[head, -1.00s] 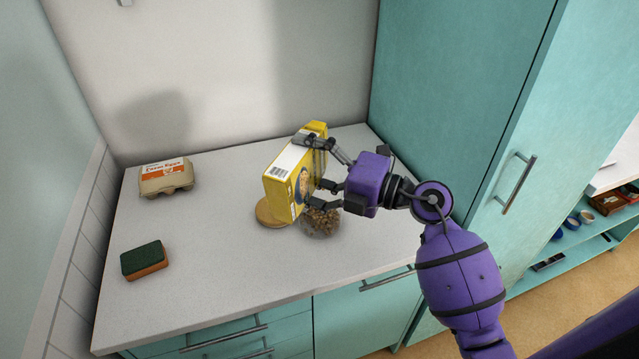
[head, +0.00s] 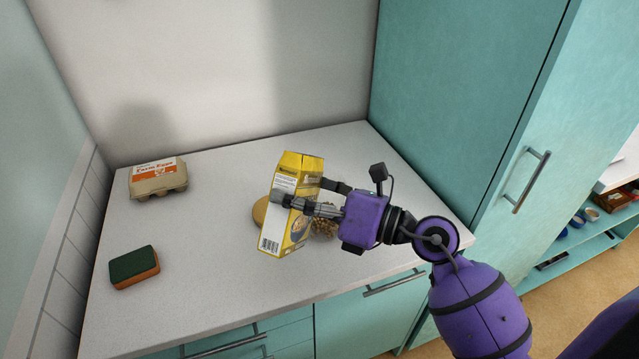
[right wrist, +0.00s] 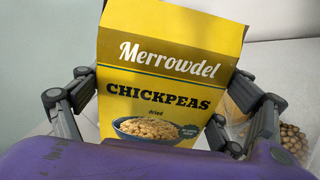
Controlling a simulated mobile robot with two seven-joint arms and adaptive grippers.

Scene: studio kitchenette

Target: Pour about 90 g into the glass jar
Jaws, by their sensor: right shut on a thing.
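My right gripper (head: 304,197) is shut on a yellow chickpeas box (head: 292,228), which it holds over the counter. The box stands nearly upright with a slight tilt. In the right wrist view the box (right wrist: 170,65) shows its "Merrowdel Chickpeas" front between my fingers. The glass jar (head: 325,224) is on the counter behind the box and gripper, mostly hidden in the head view. It shows partly at the right edge of the right wrist view (right wrist: 291,140), with chickpeas in it. My left gripper is not in view.
A round wooden lid (head: 259,211) lies on the counter, partly behind the box. An egg carton (head: 158,180) and a green and orange sponge (head: 134,267) are at the left. A tall teal cabinet (head: 450,90) bounds the counter at the right.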

